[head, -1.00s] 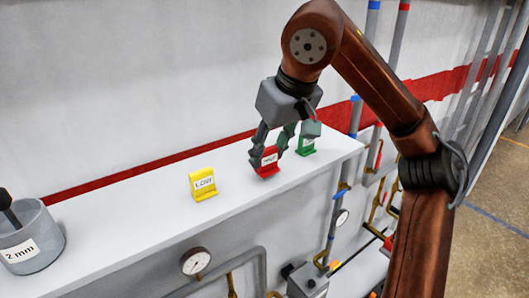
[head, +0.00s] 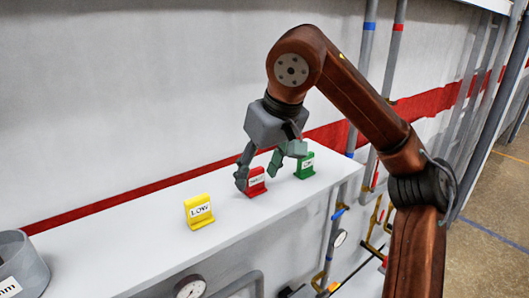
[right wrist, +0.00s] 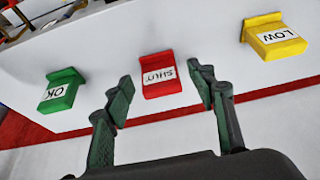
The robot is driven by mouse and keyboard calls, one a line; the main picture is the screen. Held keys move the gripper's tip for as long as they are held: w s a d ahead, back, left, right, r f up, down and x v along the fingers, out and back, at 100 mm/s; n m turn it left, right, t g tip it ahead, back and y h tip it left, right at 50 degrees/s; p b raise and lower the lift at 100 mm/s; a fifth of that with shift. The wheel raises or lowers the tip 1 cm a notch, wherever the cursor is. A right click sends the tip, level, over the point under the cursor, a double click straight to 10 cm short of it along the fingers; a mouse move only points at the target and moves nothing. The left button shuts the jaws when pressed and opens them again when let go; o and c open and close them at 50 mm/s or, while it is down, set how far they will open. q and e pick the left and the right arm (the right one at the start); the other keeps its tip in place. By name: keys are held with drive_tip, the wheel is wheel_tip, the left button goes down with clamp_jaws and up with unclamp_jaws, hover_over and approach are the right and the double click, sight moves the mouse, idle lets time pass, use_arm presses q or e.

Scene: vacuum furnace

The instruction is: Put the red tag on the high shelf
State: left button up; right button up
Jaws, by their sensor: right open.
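The red tag (head: 256,183) stands upright on the white ledge, between the yellow and green tags. It also shows in the right wrist view (right wrist: 159,75), with a white label reading "SHUT". My right gripper (head: 258,177) is open and low at the red tag. In the right wrist view its fingers (right wrist: 164,82) are spread on either side of the tag's line, with visible gaps to it. I cannot tell whether the fingertips reach past its edges. My left gripper is not in view.
A yellow "LOW" tag (head: 199,212) and a green "OK" tag (head: 304,166) stand on the white ledge (head: 140,225). A grey cup (head: 22,262) is at the left end. Pipes (head: 368,70) rise beyond the ledge's right end. A white edge (head: 497,5) shows at the top right.

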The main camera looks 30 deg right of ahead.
drive_tip(key=v, duration=0.4)
drive_tip(key=shift+s+r, duration=0.15)
drive_tip(key=shift+s, duration=0.15)
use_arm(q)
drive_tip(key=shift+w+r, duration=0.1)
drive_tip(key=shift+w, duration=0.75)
use_arm(e)
drive_tip(key=v, duration=0.7)
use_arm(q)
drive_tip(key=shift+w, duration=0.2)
